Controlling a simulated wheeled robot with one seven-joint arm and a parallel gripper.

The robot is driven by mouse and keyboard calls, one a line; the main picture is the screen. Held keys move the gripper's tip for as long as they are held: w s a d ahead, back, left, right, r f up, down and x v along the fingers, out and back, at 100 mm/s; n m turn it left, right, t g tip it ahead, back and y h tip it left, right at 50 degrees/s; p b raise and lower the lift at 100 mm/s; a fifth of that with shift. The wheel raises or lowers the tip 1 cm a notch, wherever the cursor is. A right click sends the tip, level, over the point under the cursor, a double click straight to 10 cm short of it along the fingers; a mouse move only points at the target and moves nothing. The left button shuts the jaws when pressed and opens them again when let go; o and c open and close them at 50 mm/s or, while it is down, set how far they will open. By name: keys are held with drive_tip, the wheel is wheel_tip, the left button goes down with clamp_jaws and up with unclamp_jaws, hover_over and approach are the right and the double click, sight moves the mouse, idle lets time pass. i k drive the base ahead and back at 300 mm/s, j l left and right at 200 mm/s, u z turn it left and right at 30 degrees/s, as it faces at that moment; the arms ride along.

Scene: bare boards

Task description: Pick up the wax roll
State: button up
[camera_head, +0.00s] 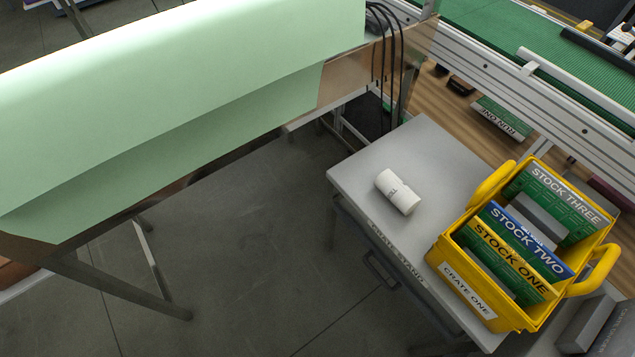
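A short white roll (397,192) with small dark lettering on its side lies on a light grey stand top (372,163). It looks like the wax roll. It lies on its side, tilted across the picture, near the left part of the stand, and nothing touches it. Its lettering is too small to read. My gripper is not in the view.
A yellow crate (445,252) labelled CRATE ONE, holding several green boards with STOCK labels, stands on the stand right of the roll. A large pale green sheet (190,85) covers the upper left. A green conveyor (500,38) runs behind. Grey floor (250,250) lies open left of the stand.

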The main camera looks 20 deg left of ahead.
sight(387, 181)
drive_tip(key=u, duration=0.35)
drive_tip(key=z, duration=1.85)
drive_tip(key=u, duration=1.85)
drive_tip(key=i+j+z, duration=0.35)
drive_tip(key=j, duration=0.35)
drive_tip(key=i+j+z, duration=0.2)
drive_tip(key=j, duration=0.15)
drive_tip(key=i+j+z, duration=0.15)
drive_tip(key=j, duration=0.25)
drive_tip(key=i+j+z, duration=0.2)
drive_tip(key=j, duration=0.2)
drive_tip(key=k, duration=0.1)
